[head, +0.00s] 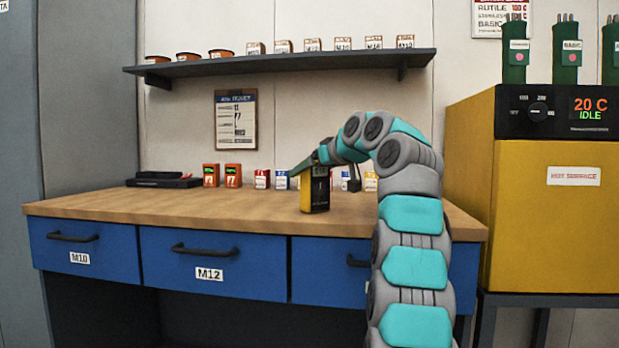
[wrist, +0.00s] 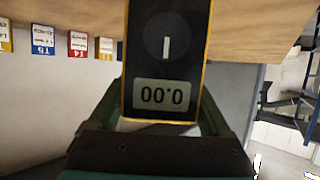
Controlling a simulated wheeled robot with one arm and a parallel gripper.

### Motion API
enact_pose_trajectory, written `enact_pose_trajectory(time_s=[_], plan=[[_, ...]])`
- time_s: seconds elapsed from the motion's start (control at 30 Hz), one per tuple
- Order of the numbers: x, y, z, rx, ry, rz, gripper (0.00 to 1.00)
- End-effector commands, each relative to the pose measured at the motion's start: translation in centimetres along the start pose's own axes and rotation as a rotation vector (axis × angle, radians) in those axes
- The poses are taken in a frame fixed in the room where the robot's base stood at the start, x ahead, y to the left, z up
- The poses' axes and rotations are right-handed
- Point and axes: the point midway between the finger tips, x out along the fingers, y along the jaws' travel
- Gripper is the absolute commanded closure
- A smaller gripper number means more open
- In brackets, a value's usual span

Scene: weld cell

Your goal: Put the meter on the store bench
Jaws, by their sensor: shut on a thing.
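The meter (head: 314,194) is a black box with yellow edges, upright over the wooden top of the bench (head: 120,205) with blue drawers. In the wrist view the meter (wrist: 165,65) shows its dial and a display reading 0.00, upside down. My gripper (head: 309,166) is shut on the meter's upper part. In the wrist view its green fingers (wrist: 165,105) lie along both sides of the meter. I cannot tell whether the meter's base touches the bench top.
Orange devices (head: 222,175), small labelled boxes (head: 262,179) and a black tray (head: 163,180) stand along the bench's back. A shelf (head: 280,65) hangs above. A yellow oven (head: 545,220) stands at the right. The front left of the bench top is clear.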

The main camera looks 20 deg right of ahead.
Motion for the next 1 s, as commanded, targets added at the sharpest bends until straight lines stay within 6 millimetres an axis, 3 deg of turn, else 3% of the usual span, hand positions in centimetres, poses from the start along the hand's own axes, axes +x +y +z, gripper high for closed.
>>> enact_pose_trajectory(time_s=[0.23,0.27,0.4,0.77,1.0], plan=[[0.0,-0.1,0.1,-0.001,0.002,0.000,0.95],[0.0,-0.1,0.1,-0.001,0.001,0.000,0.17],[0.0,0.0,0.0,-0.001,0.001,0.000,0.01],[-0.1,0.0,-0.3,-0.001,0.000,0.000,0.00],[-2.6,-0.1,-0.1,0.000,0.001,-0.002,0.00]])
